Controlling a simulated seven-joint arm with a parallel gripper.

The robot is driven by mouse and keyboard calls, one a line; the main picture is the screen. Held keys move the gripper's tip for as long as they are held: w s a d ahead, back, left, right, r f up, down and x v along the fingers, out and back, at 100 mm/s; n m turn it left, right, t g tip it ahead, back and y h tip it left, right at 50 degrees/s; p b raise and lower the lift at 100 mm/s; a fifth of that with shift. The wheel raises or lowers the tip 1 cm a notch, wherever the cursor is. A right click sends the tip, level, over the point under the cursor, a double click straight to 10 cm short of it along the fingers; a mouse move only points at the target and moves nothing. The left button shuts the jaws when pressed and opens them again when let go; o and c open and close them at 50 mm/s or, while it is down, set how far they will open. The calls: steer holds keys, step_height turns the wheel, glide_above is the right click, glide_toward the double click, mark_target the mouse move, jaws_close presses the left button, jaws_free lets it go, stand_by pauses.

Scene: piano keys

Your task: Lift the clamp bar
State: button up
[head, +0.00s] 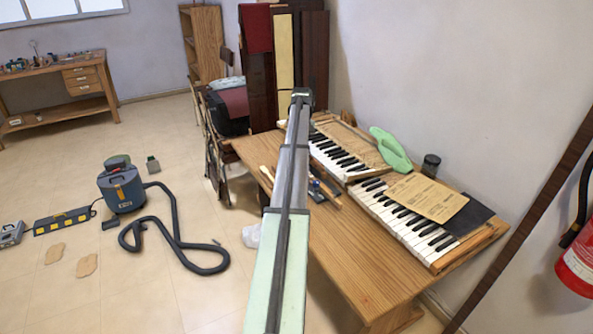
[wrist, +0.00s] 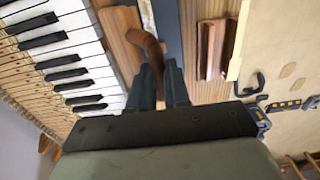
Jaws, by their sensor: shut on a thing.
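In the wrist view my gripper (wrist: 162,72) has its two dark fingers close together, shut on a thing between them. A brown curved bar (wrist: 146,40) runs down into the gap between the fingers; I take it to be the clamp bar. Its lower end is hidden by the fingers. A grey-blue strip (wrist: 168,22) shows just beyond the fingertips, and I cannot tell whether it joins the brown bar. The gripper is over the wooden table (head: 350,255), beside the piano keys (wrist: 62,55). In the head view my arm hides the gripper.
A second keyboard part (head: 340,150) lies behind the front keys (head: 410,222), with yellowed paper (head: 428,196) on them. Another brown wooden piece (wrist: 214,45) lies right of the fingers. The table's front is clear.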

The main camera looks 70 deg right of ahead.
steer(key=shift+s+d+r, duration=0.6)
steer(key=shift+s+d, duration=0.1)
steer(key=shift+d, duration=0.05)
steer(key=shift+s+d, duration=0.1)
stand_by(0.4)
steer(key=shift+s+d+r, duration=0.3)
steer(key=shift+s+d, duration=0.4)
